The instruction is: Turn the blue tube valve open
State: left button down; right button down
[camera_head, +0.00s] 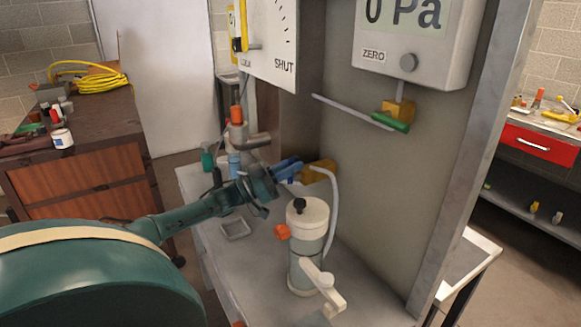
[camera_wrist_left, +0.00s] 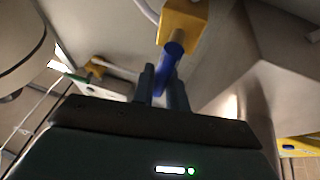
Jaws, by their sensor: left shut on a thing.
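The blue valve handle (camera_head: 294,170) sticks out from a yellow valve body (camera_head: 324,167), with a pale tube beside it. In the left wrist view the blue handle (camera_wrist_left: 171,57) runs from the yellow body (camera_wrist_left: 184,20) down between my two fingers. My left gripper (camera_head: 279,173) is shut on the blue handle; it also shows in the left wrist view (camera_wrist_left: 162,87). The handle's near end is partly hidden by the fingers. My right gripper is not in view.
A green valve handle (camera_head: 390,122) hangs below the pressure gauge (camera_head: 415,40), which reads 0 Pa. A grey panel (camera_head: 375,190) rises behind. A small tray (camera_head: 235,229) lies on the bench.

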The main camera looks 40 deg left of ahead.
pick_arm(q)
jog(key=c, duration=1.4)
grip_release()
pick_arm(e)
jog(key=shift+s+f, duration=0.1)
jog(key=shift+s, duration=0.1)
pick_arm(q)
jog(key=shift+s, duration=0.1)
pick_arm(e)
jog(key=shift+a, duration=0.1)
pick_arm(q)
jog(key=shift+s+a+f, duration=0.15)
jog(key=shift+s+f, duration=0.05)
jog(key=b+v, duration=0.1)
jog(key=v, duration=1.1)
jog(key=shift+s+b, duration=0.2)
jog(key=shift+b, duration=0.15)
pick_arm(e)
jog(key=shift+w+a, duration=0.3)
pick_arm(q)
jog(key=shift+a+f, duration=0.1)
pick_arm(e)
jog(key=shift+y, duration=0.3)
